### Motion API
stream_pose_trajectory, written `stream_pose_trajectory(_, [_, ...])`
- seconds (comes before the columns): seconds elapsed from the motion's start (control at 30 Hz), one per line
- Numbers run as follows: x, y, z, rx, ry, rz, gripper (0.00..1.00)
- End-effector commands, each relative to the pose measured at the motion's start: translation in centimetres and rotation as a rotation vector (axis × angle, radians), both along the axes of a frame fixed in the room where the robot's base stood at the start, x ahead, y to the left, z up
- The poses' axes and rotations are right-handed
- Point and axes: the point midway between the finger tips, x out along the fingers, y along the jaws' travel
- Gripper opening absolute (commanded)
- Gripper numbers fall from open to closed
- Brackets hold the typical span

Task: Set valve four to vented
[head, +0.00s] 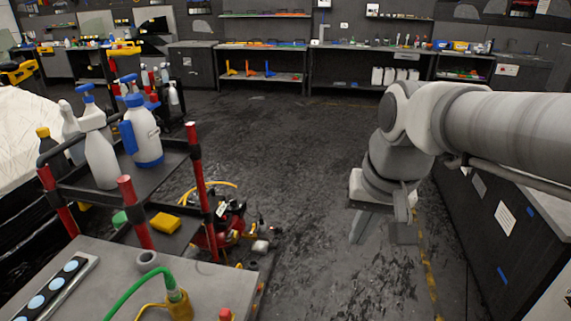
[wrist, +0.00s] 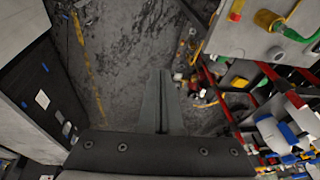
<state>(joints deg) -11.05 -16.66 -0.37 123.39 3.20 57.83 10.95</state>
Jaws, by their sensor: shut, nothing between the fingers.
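No valve that I can identify as number four shows. A grey panel top (head: 95,255) at lower left carries a strip with several pale blue discs (head: 52,285), a grey ring (head: 148,260), a yellow fitting (head: 180,304) with a green hose, and a red knob (head: 225,314) at the bottom edge. In the wrist view, the red knob (wrist: 236,12), yellow fitting (wrist: 266,18) and grey ring (wrist: 276,53) show at upper right. My gripper (head: 357,238) hangs over open floor, right of the panel and apart from it. Its fingers (wrist: 160,73) are shut and empty.
A red-posted cart (head: 192,160) with spray bottles (head: 140,130) stands behind the panel. Red and yellow equipment (head: 230,222) sits on the floor beside it. A dark cabinet (head: 495,225) runs along the right. The floor (head: 290,150) between is clear, with workbenches at the back.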

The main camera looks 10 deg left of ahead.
Motion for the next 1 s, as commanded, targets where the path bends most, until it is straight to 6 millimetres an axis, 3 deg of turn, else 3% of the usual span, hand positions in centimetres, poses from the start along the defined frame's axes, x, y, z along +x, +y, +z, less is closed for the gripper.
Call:
stream_pose_trajectory(0.27, [5.6,7.1,-2.4,0.016,0.174,-0.003,0.00])
stream_pose_trajectory(0.5, [8.8,14.1,-6.6,-0.002,0.314,-0.014,0.00])
stream_pose_trajectory(0.8, [9.9,21.9,-13.3,-0.053,0.457,-0.033,0.00])
stream_pose_trajectory(1.0, [9.7,24.1,-15.7,-0.075,0.498,-0.042,0.00])
